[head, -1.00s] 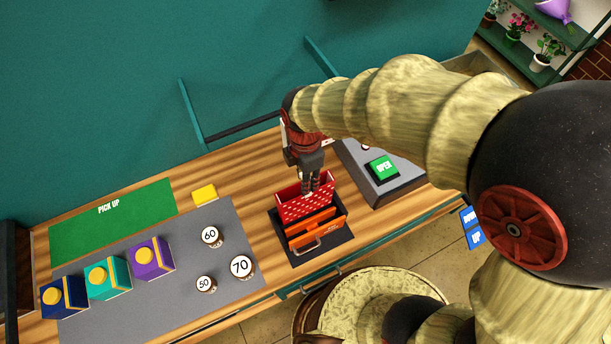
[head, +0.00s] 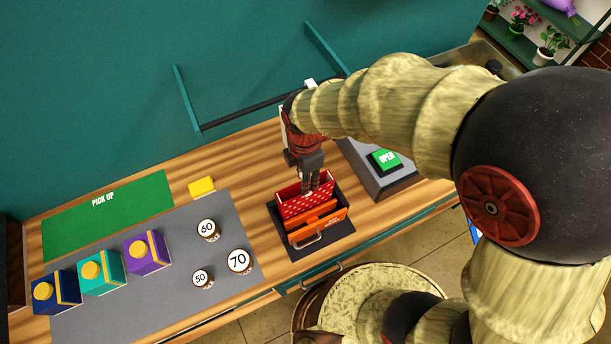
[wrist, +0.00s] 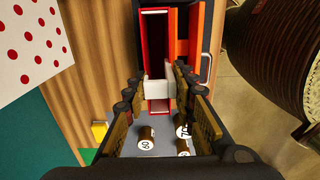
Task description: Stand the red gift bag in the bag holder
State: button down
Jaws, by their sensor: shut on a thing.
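The red gift bag (head: 302,200) has white dots and an open top. It stands upright under my gripper, close behind the orange part of the bag holder (head: 318,227). The holder sits on a dark base and has a handle at the front. My gripper (head: 310,190) points down and is shut on the bag; in the wrist view its fingers (wrist: 160,95) close on a pale piece at the bag's top. The red bag (wrist: 153,25) and the orange part (wrist: 190,38) lie side by side there. The bag's underside is hidden, so I cannot tell how it rests.
Navy, teal and purple boxes (head: 148,252) and numbered cylinders (head: 208,230) stand on a grey mat to the left. A green PICK UP mat (head: 105,208) and a yellow block (head: 201,187) lie behind. A console with a green OPEN button (head: 385,161) stands right of the holder.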

dwell(0.4)
jog(key=c, duration=1.4)
grip_release()
notch_tip(320, 180, up, 12)
jog(key=shift+w, duration=0.1)
